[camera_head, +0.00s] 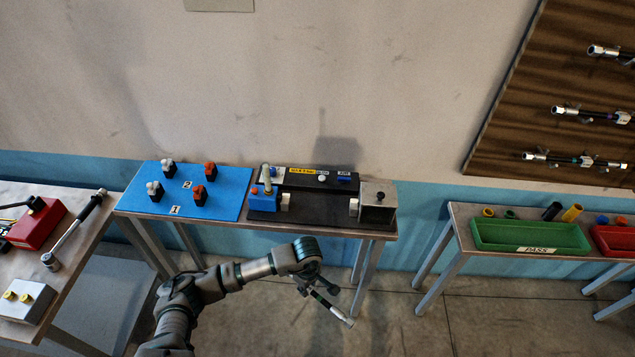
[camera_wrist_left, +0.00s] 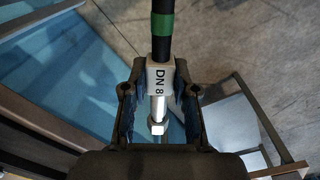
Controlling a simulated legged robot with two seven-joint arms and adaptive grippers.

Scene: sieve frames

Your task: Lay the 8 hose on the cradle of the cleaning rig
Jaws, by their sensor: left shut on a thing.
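My left gripper (camera_head: 312,286) is shut on the DN 8 hose (camera_head: 333,307), in front of the middle table and below its top. The hose is black with pale metal ends and slants down to the right. In the left wrist view the hose (camera_wrist_left: 162,50) has a green band, and a "DN 8" collar sits between the fingers (camera_wrist_left: 160,95). The cleaning rig (camera_head: 310,215) stands on the middle table, with a blue block at left and a grey metal block at right. Pale supports beside these blocks may be its cradle. My right gripper is not in view.
A blue mat (camera_head: 225,205) with several grey and red fittings lies left of the rig. The left table holds a torque wrench (camera_head: 75,230) and a red case (camera_head: 38,225). At right are a green PASS tray (camera_head: 490,236), a red tray (camera_head: 612,240) and a hose board (camera_head: 555,60).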

